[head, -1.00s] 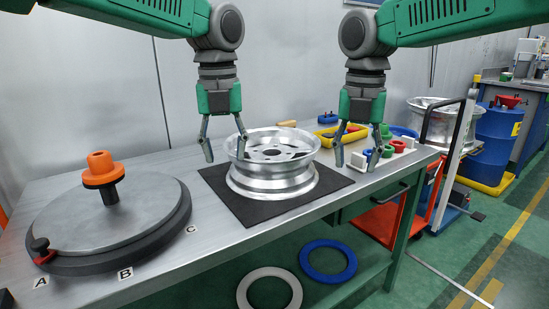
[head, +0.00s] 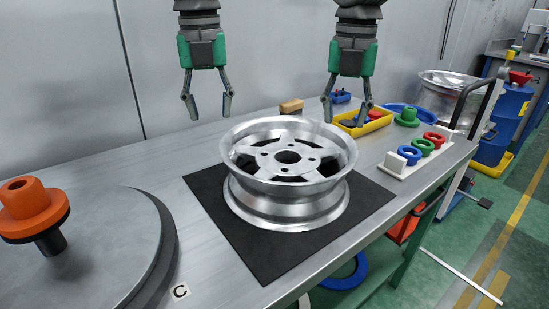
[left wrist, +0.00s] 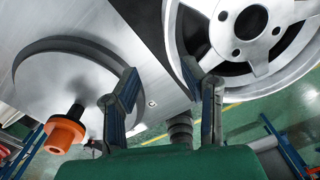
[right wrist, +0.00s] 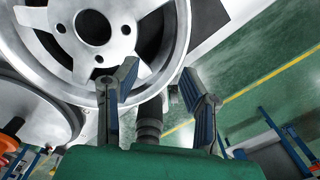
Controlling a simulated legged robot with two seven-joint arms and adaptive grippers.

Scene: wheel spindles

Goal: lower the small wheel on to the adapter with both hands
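The small silver wheel (head: 290,168) lies flat on a black mat (head: 225,207), its spoked face up. An orange stepped piece, apparently the adapter (head: 32,207), sits on a dark post above the round grey plate (head: 105,270) at the left; it also shows in the left wrist view (left wrist: 66,131). My left gripper (head: 209,112) is open and empty, raised near the wheel's far left side. My right gripper (head: 346,117) is open and empty, near its far right side. Both stand clear of the wheel, which shows beyond the fingers in the left wrist view (left wrist: 245,35) and right wrist view (right wrist: 95,40).
A white rack with coloured rings (head: 415,158) stands right of the mat. Behind are a yellow bin (head: 364,125), a brown block (head: 291,106) and another silver wheel (head: 445,98). Bare tabletop (head: 185,150) lies between plate and mat.

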